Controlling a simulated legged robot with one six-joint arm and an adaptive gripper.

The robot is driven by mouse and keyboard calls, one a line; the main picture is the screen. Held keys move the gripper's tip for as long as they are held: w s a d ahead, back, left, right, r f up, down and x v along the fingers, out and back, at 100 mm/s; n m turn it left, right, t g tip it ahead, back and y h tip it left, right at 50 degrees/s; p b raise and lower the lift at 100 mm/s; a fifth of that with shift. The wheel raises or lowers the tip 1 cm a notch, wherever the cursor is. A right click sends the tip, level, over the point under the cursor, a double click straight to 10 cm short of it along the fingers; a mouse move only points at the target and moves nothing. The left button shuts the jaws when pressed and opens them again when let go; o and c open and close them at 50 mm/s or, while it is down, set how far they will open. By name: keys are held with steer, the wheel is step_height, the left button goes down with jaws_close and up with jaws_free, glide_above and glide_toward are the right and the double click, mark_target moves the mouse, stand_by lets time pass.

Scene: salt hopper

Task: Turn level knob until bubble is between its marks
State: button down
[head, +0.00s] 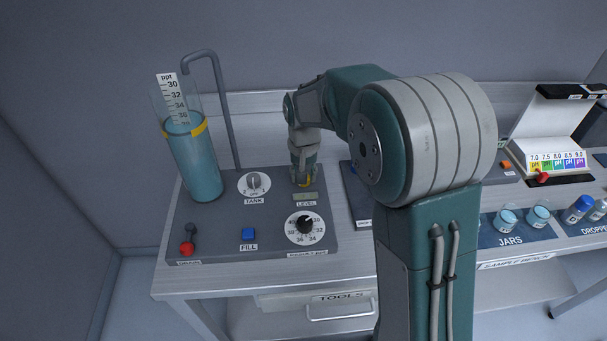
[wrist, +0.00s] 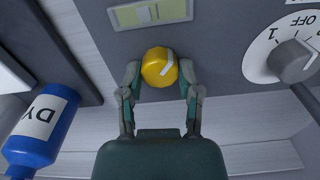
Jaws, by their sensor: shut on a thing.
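The yellow level knob (wrist: 156,68) with a pale pointer line sits on the grey panel between my two fingertips. My gripper (wrist: 160,73) is shut on it, one finger on each side. The greenish level vial (wrist: 150,13) is at the top of the wrist view; I cannot make out its bubble or marks clearly. In the head view, my gripper (head: 303,178) comes down over the knob, mostly hiding it. The vial (head: 306,195) shows just in front, above the LEVEL label.
A TANK dial (head: 254,184), a black-and-white dial (head: 305,227), a blue FILL button (head: 248,233) and a red-knobbed lever (head: 187,247) share the panel. A water cylinder (head: 195,165) stands at its left. A blue bottle (wrist: 42,130) lies near my gripper's left side in the wrist view.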

steer(key=shift+f, duration=0.1)
steer(key=shift+c, duration=1.5)
jaws_free()
steer(key=shift+a, duration=0.1)
step_height(320, 180, up, 12)
